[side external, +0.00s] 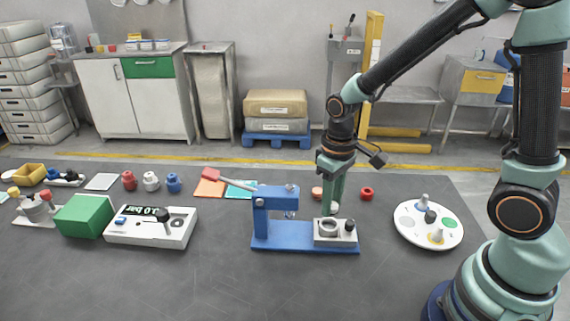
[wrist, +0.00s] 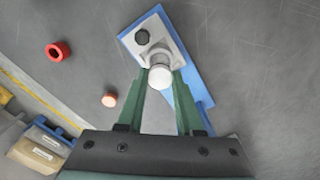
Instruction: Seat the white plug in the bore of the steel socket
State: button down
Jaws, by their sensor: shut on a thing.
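My gripper (side external: 331,205) is shut on the white plug (wrist: 160,77), which shows as a round white top between the two green fingertips in the wrist view. In the side view the plug (side external: 335,208) is small and partly covered by the fingers. The steel socket (side external: 327,229) is a ring on a light grey block at the right end of a blue stand. The plug is just above and slightly behind the socket in the side view, apart from it. In the wrist view the plug hides much of the socket (wrist: 158,50), and its bore is not visible.
A black knob (side external: 350,226) stands on the block beside the socket. The blue stand's upright (side external: 261,216) with a red-tipped lever is to the left. A red ring (side external: 366,193) and an orange disc (side external: 317,193) lie behind. A white round tray (side external: 405,233) is to the right.

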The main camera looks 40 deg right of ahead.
aim_at(330, 227)
jog(key=shift+f, duration=2.25)
jog(key=shift+s+d+f, duration=0.1)
jog(key=shift+s+f, duration=0.05)
jog(key=shift+f, duration=0.4)
jog(key=c, duration=0.6)
grip_release()
jog(key=shift+o, duration=0.2)
notch_tip(330, 227, up, 13)
jog(key=shift+r, duration=0.55)
jog(key=s+d+r+m+t, duration=0.1)
jog(key=s+d+r+t, duration=0.1)
jog(key=s+r+t, duration=0.2)
jog(key=shift+s+r+t, duration=0.2)
jog(key=shift+r+t, duration=0.6)
jog(key=shift+r, duration=1)
